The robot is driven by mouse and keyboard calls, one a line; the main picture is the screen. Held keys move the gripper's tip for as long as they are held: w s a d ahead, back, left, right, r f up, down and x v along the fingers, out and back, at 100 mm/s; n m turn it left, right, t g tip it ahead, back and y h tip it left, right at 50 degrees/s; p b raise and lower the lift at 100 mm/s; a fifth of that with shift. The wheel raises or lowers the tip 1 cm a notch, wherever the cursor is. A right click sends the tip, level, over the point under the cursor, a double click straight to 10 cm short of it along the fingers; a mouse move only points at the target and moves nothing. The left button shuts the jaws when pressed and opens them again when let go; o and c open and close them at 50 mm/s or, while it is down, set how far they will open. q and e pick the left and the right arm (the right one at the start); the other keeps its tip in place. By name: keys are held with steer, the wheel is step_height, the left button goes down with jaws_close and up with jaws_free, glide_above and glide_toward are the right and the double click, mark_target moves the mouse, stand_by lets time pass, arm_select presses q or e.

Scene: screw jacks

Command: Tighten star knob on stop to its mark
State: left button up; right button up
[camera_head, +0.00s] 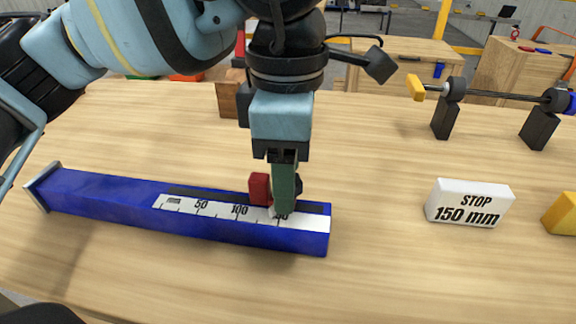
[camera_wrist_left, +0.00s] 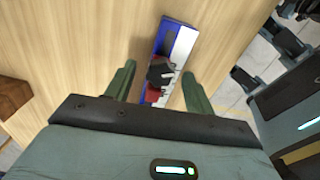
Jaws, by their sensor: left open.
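A blue rail (camera_head: 120,203) lies on the wooden table, with a white scale marked 50 and 100 along its top. A red stop (camera_head: 260,189) sits on the rail past the 100 mark, largely covered by my left gripper (camera_head: 283,208). A dark star knob (camera_wrist_left: 161,72) shows on the stop in the left wrist view, between the two green fingers but apart from them. The left gripper (camera_wrist_left: 158,88) is open, pointing down over the knob. The knob's mark cannot be made out. My right gripper is not in view.
A white block (camera_head: 468,203) reading "STOP 150 mm" stands right of the rail. A yellow block (camera_head: 562,215) is at the right edge. A screw shaft (camera_head: 500,95) on dark supports stands at the back right. The table front is clear.

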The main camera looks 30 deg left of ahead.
arm_select(q)
steer(key=c, duration=1)
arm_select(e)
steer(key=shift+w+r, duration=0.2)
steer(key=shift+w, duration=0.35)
arm_select(q)
steer(key=shift+m, duration=0.3)
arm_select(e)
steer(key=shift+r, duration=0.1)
arm_select(q)
steer(key=shift+m, duration=0.3)
steer(key=m+p, duration=0.1)
steer(key=m, duration=0.2)
steer(key=shift+m, duration=0.8)
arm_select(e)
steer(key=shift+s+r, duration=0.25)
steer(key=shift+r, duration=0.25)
arm_select(q)
steer(key=shift+m, duration=0.3)
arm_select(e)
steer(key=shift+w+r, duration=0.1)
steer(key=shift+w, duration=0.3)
